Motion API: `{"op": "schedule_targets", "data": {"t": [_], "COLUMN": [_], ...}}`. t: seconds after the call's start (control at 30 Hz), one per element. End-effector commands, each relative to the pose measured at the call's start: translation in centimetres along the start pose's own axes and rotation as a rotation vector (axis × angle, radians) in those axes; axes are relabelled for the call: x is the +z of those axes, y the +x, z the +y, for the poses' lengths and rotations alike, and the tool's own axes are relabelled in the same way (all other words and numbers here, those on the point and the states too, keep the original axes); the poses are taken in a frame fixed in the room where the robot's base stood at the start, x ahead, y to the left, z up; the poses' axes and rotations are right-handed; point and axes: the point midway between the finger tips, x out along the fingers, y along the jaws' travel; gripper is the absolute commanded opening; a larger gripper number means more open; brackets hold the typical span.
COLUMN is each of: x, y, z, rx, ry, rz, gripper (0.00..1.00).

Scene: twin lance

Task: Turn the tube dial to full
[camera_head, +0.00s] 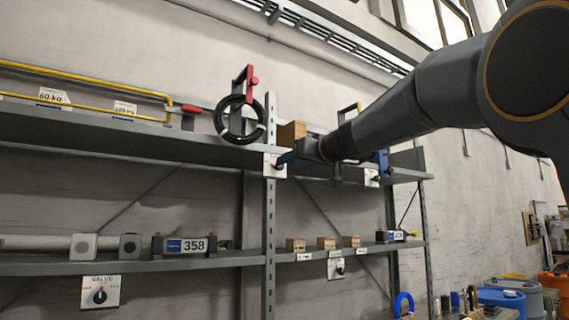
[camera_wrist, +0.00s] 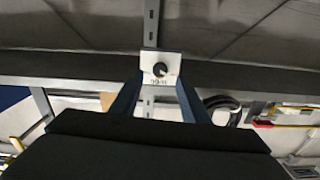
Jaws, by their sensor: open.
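In the wrist view, a white plate with a round black dial (camera_wrist: 160,69) is fixed to the shelf edge. Its small label is too blurred to read, so I cannot tell if it is the tube dial. My gripper (camera_wrist: 158,90) has its two blue-grey fingers apart, one on each side below the plate, with nothing between them. In the head view, my gripper (camera_head: 285,160) reaches left to a white dial plate (camera_head: 270,169) on the upper shelf by the upright. Its fingers partly cover that plate; contact cannot be told. The dial's setting is unclear.
Other dial plates hang on the shelves: one at upper right (camera_head: 371,178), one at lower right (camera_head: 336,269), and one marked VALVE (camera_head: 100,293). A black ring with a red handle (camera_head: 240,119) and a wooden block (camera_head: 291,133) are close to my gripper.

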Motion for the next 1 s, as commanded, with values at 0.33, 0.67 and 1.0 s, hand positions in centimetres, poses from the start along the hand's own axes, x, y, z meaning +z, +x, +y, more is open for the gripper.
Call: {"op": "schedule_targets", "data": {"t": [0.33,0.67,1.0], "x": [-0.1,0.1,0.1], "y": [4.2,4.8,4.8], "z": [0.0,0.0,0.0], "rx": [0.000,0.001,0.001], "ry": [0.001,0.001,0.001], "rz": [-0.002,-0.001,-0.001], "gripper": [0.42,0.42,0.00]}}
